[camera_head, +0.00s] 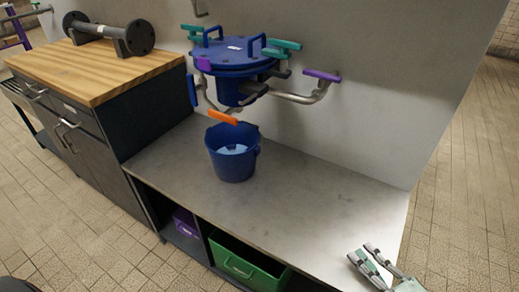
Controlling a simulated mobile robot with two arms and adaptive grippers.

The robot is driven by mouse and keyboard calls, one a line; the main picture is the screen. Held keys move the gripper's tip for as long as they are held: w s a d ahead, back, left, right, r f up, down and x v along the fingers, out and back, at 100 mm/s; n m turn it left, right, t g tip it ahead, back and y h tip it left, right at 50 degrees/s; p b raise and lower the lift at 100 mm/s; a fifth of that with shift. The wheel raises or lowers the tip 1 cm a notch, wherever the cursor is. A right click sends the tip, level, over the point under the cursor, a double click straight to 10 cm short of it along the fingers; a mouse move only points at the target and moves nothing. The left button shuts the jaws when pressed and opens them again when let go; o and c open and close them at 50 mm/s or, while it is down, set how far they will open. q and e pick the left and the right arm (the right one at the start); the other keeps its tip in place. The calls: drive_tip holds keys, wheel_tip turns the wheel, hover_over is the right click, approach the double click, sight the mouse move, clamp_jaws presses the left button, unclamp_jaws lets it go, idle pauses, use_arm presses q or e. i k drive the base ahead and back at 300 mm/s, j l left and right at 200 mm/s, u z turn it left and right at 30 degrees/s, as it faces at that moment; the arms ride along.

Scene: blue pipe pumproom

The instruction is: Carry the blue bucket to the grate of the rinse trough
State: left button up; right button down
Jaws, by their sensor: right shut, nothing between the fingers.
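The blue bucket (232,165) stands upright on the grey bench top (310,195), below a blue lidded vessel on the wall. Something pale blue shows inside it. An orange bar (222,117) shows at its far rim; I cannot tell whether it belongs to the bucket or to the pipework. My right gripper (361,252) is shut and empty at the bottom right, over the bench's front right part, well apart from the bucket. My left gripper is not in view. I cannot make out the rinse trough or its grate for certain.
The blue vessel (236,54) with pipes and coloured levers overhangs the bench behind the bucket. A wood-topped cabinet (100,75) with a dark flanged pipe (110,34) stands left. Green (245,262) and purple (185,222) bins sit below. The bench right of the bucket is clear.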

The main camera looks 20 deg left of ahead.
sight(232, 150)
drive_tip(key=i+j, duration=0.2)
drive_tip(key=j, duration=0.15)
drive_tip(key=i+j, duration=0.2)
drive_tip(key=j, duration=0.15)
drive_tip(key=i+j, duration=0.25)
drive_tip(key=j, duration=0.1)
